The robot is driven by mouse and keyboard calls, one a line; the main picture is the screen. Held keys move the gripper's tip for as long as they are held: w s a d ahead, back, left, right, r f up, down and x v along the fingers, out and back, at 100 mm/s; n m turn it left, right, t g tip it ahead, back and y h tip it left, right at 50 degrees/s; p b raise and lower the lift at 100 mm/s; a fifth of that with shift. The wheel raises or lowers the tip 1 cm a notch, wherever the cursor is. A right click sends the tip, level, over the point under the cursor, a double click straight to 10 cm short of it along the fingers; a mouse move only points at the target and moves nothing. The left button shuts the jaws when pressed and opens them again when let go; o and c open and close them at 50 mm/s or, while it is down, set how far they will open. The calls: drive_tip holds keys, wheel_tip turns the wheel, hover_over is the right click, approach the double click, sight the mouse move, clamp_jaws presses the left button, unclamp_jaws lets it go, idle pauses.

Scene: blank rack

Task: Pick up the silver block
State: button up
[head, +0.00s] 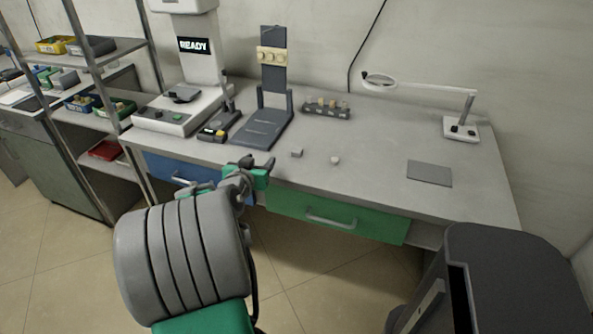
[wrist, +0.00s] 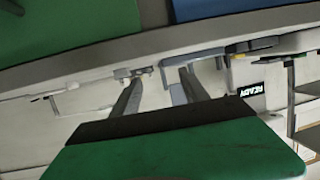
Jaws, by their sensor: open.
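The small silver block (head: 297,153) lies on the grey workbench (head: 380,160), near its front edge and right of the dark stand. My gripper (head: 268,166) is at the bench's front edge, left of the block and apart from it. In the wrist view my gripper (wrist: 162,76) shows its two grey fingers spread apart, with nothing between them that I can make out as held. I cannot pick out the block in the wrist view, which looks upside down.
A small pale rounded piece (head: 335,160) lies right of the block. A dark stand (head: 264,128), a rack of small parts (head: 326,110), a READY machine (head: 178,118) and a magnifier lamp (head: 461,128) stand farther back. A grey mat (head: 429,173) lies right. Bench space between is clear.

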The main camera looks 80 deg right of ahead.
drive_tip(key=m+g+h, duration=0.1)
drive_tip(key=g+h, duration=0.1)
approach(296, 152)
drive_tip(key=d, duration=0.3)
drive_tip(key=shift+d+f+b, duration=0.25)
drive_tip(key=shift+d+b, duration=0.1)
drive_tip(key=shift+d, duration=0.05)
drive_tip(key=d, duration=0.5)
drive_tip(key=s+d+f, duration=0.1)
drive_tip(key=d, duration=0.1)
drive_tip(key=shift+d, duration=0.3)
drive_tip(key=shift+w+a, duration=0.1)
clamp_jaws()
